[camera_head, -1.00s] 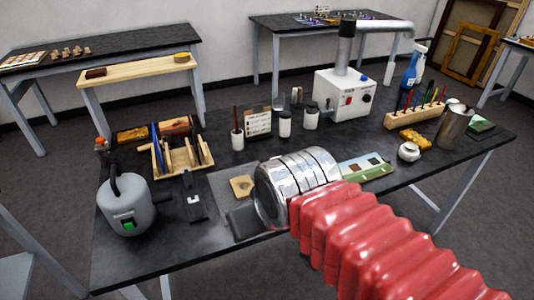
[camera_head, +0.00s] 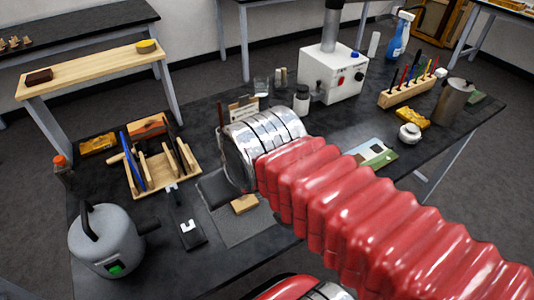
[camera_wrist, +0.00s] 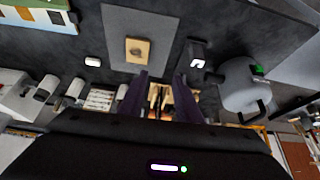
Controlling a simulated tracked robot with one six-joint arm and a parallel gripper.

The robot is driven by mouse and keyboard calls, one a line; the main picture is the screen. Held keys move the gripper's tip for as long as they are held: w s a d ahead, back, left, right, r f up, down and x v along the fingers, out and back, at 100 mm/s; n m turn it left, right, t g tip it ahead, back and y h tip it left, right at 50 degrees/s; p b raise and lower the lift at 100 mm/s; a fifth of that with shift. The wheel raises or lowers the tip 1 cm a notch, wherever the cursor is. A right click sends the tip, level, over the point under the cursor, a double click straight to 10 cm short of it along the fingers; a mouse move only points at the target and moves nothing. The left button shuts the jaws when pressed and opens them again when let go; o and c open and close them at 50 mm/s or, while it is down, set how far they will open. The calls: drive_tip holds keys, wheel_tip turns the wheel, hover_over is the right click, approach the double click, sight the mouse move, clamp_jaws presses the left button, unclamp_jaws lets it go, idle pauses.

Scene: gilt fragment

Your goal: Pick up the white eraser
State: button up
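A small white block (camera_wrist: 93,61), which looks like the white eraser, lies on the dark table in the wrist view, left of the grey mat (camera_wrist: 118,22). I cannot make it out in the head view, where my red arm covers part of the table. My gripper (camera_wrist: 162,76) shows two dark fingers spread apart with nothing between them. The white block lies to the left of both fingers, clear of them. In the head view the fingers are not clearly visible beyond the silver wrist.
A tan block (camera_head: 244,204) sits on the grey mat. A black tool (camera_head: 187,220), a grey pot (camera_head: 107,240) and a wooden rack (camera_head: 155,168) stand to the left. Jars (camera_head: 301,100) and a white machine (camera_head: 332,72) stand behind. Bare tabletop shows at the front left.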

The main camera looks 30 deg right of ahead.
drive_tip(key=shift+w, duration=0.2)
drive_tip(key=shift+o, duration=0.5)
drive_tip(key=shift+o, duration=0.7)
drive_tip(key=o, duration=0.3)
drive_tip(key=shift+w+d+r, duration=0.25)
drive_tip(key=shift+w+d, duration=0.05)
drive_tip(key=shift+w, duration=0.25)
drive_tip(key=shift+o, duration=1.1)
drive_tip(key=w+d+r+g, duration=0.1)
drive_tip(key=w+d, duration=0.3)
drive_tip(key=shift+w+g, duration=0.3)
drive_tip(key=shift+w, duration=0.1)
drive_tip(key=w+d+f+g, duration=0.2)
drive_tip(key=w+d, duration=0.4)
drive_tip(key=d, duration=0.3)
drive_tip(key=w+d+f+g, duration=0.2)
drive_tip(key=w+d+f, duration=0.2)
drive_tip(key=d, duration=0.5)
drive_tip(key=shift+w+d+f+m, duration=0.15)
drive_tip(key=shift+w+d+m, duration=0.2)
drive_tip(key=shift+w, duration=0.85)
